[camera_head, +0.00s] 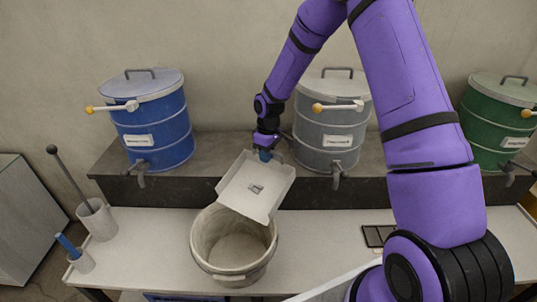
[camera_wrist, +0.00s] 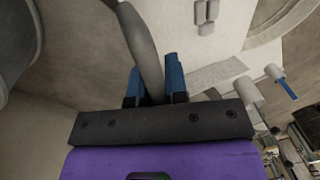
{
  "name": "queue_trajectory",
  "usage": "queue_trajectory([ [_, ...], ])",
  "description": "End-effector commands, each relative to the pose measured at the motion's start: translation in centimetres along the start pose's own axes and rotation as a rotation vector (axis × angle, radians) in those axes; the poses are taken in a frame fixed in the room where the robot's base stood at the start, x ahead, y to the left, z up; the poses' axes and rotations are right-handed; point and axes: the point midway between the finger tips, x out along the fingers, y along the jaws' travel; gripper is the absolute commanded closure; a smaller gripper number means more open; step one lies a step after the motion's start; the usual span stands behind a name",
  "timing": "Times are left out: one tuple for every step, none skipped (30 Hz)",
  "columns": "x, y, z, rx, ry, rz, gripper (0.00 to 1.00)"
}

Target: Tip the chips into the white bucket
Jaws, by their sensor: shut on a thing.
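My gripper (camera_head: 267,152) is shut on the handle of a flat, pale pan (camera_head: 236,190) with low raised sides. The wrist view shows the blue fingers closed around the grey handle (camera_wrist: 143,42). The pan slopes down from the gripper, and its lower edge hangs over the back right of the white bucket's opening. A small grey patch (camera_head: 256,188) lies at the pan's middle; I cannot tell whether it is chips. The white bucket (camera_head: 222,274) stands upright on the bench. Its visible inside looks bare, and the pan hides part of its rim.
A blue drum (camera_head: 155,122), a grey drum (camera_head: 330,132) and a green drum (camera_head: 487,120) stand on the dark ledge behind the bench. Two pale cups (camera_head: 99,222) with sticks are at the left. A dark tray (camera_head: 376,235) lies right of the bucket, with clear bench between.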

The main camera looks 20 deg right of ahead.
Motion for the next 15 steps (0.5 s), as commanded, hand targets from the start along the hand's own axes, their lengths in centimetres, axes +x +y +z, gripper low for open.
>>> queue_trajectory([
  [-0.4, -0.6, -0.1, -0.008, 0.000, 0.026, 1.00],
  [-0.5, -0.8, -0.1, -0.007, 0.001, 0.041, 1.00],
  [-0.8, -1.1, -0.1, -0.007, 0.003, 0.060, 1.00],
  [-0.8, -1.2, -0.1, -0.007, 0.001, 0.074, 1.00],
  [-0.9, -1.4, -0.1, -0.007, 0.001, 0.086, 1.00],
  [-1.1, -1.6, -0.1, -0.006, 0.000, 0.103, 1.00],
  [-1.2, -1.8, -0.1, -0.007, 0.000, 0.116, 1.00],
  [-1.3, -2.0, -0.1, -0.007, 0.000, 0.128, 1.00],
  [-1.5, -2.2, -0.1, -0.006, 0.002, 0.145, 1.00],
  [-1.6, -2.4, -0.1, -0.006, 0.003, 0.157, 1.00],
  [-1.8, -2.5, -0.1, -0.007, 0.003, 0.169, 1.00],
  [-1.8, -2.7, -0.1, -0.006, 0.001, 0.183, 1.00],
  [-1.9, -2.8, -0.1, -0.007, 0.000, 0.194, 1.00],
  [-2.0, -3.0, -0.1, -0.006, 0.000, 0.205, 1.00],
  [-2.1, -3.2, -0.1, -0.007, 0.001, 0.219, 1.00],
])
